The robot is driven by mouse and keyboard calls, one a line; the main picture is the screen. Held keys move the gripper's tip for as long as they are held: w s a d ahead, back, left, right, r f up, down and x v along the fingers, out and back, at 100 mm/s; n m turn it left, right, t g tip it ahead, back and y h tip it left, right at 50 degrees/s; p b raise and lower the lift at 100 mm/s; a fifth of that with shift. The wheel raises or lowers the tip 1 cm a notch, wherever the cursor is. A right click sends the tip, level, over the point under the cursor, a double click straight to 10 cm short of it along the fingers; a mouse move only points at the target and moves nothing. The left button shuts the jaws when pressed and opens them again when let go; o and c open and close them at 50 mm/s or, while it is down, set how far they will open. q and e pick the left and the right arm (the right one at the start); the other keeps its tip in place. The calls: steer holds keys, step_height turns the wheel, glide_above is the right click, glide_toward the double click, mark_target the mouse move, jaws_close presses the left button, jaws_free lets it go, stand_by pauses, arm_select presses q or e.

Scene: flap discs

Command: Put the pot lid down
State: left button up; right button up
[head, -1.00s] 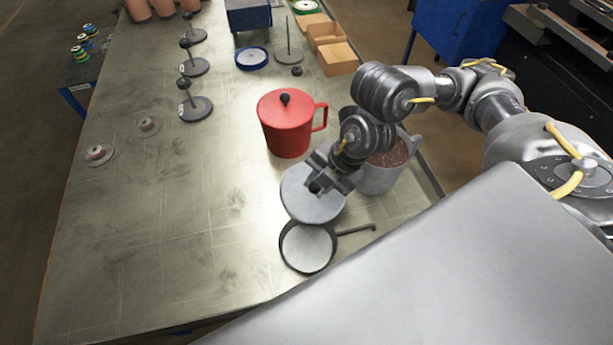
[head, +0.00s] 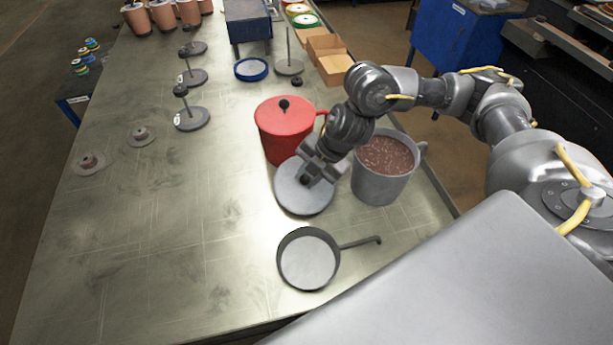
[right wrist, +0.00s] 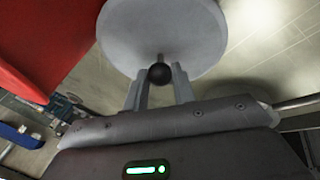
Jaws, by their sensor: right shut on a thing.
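The pot lid is a round grey disc (head: 300,194) with a dark ball knob, in front of the red pot in the head view. It also shows in the right wrist view (right wrist: 165,30), with its knob (right wrist: 160,73) between the fingers. My right gripper (head: 308,178) is shut on the knob from above. I cannot tell whether the lid touches the table or hangs just over it. The grey pot (head: 376,183), open and full of reddish-brown contents, stands right of the lid. My left gripper is not in view.
The red lidded pot (head: 286,135) stands close behind the lid. A small pan (head: 308,262) with its handle pointing right lies in front. Several disc stands (head: 191,121) are at the back left.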

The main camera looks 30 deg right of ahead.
mark_target(307, 177)
steer(key=shift+w+d+r+g+p, duration=0.15)
steer(key=shift+w+d+g+p, duration=0.1)
steer(key=shift+w+g+p, duration=0.65)
steer(key=shift+m+g+y+p, duration=0.3)
steer(key=shift+g+p, duration=0.1)
steer(key=shift+p, duration=0.15)
steer(key=shift+w+f+g, duration=0.1)
steer(key=shift+f+g, duration=0.15)
steer(key=shift+g, duration=0.05)
steer(key=shift+d+f, duration=0.1)
steer(key=shift+f, duration=1.3)
steer(key=o, duration=1)
steer(key=b+v, duration=0.1)
steer(key=v, duration=1.1)
steer(key=shift+b, duration=0.4)
